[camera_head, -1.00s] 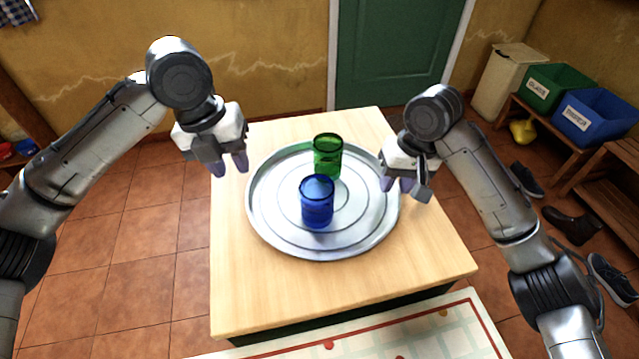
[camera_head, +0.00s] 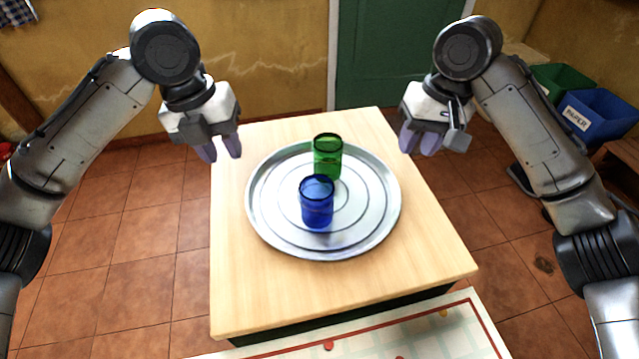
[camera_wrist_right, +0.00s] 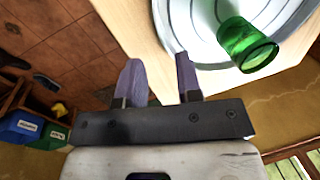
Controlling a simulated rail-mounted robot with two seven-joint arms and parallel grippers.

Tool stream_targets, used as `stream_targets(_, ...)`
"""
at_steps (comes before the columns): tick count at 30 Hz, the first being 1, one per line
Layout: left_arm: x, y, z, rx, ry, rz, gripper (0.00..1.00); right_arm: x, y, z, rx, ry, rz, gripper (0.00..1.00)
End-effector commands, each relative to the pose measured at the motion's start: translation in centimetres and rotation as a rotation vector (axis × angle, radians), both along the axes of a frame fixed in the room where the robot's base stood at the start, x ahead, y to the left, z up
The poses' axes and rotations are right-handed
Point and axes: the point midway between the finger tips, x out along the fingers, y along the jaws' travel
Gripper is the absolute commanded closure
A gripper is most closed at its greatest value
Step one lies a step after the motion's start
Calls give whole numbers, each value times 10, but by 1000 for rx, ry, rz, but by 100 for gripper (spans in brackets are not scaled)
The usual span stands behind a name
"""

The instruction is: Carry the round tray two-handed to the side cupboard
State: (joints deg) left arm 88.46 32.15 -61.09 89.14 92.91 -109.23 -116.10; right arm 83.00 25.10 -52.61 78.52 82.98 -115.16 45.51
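The round silver tray (camera_head: 268,222) lies flat on a light wooden table. A green glass (camera_head: 327,157) and a blue glass (camera_head: 317,203) stand upright on it, the blue one nearer to me. My left gripper (camera_head: 219,152) is open and empty, above and left of the tray at the table's far left edge. My right gripper (camera_head: 420,145) is open and empty, beyond the tray's right rim. In the right wrist view the right fingers (camera_wrist_right: 158,82) are apart with nothing between them; the tray (camera_wrist_right: 190,30) and green glass (camera_wrist_right: 247,45) show beyond them.
The wooden table top (camera_head: 400,285) is bare around the tray. A patterned cloth surface (camera_head: 400,340) lies in front of it. A blue bin (camera_head: 597,118) and a green bin (camera_head: 560,80) stand at the right. A green door (camera_head: 385,50) is behind.

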Motion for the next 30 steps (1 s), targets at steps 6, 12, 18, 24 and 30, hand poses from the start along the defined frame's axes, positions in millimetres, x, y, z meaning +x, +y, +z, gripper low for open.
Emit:
stream_targets(6,0,0,0,0,0,0,67,0,-3,15,0,0,0,67)
stream_targets(12,0,0,0,0,0,0,67,0,-3,17,1,1,0,67)
stream_targets(18,0,0,0,0,0,0,67,0,-3,17,0,1,0,67)
stream_targets(24,0,0,1,-1,-2,2,67,0,-3,16,2,1,2,67)
stream_targets(30,7,-3,20,-30,-55,109,67,8,-12,6,78,-25,51,67)
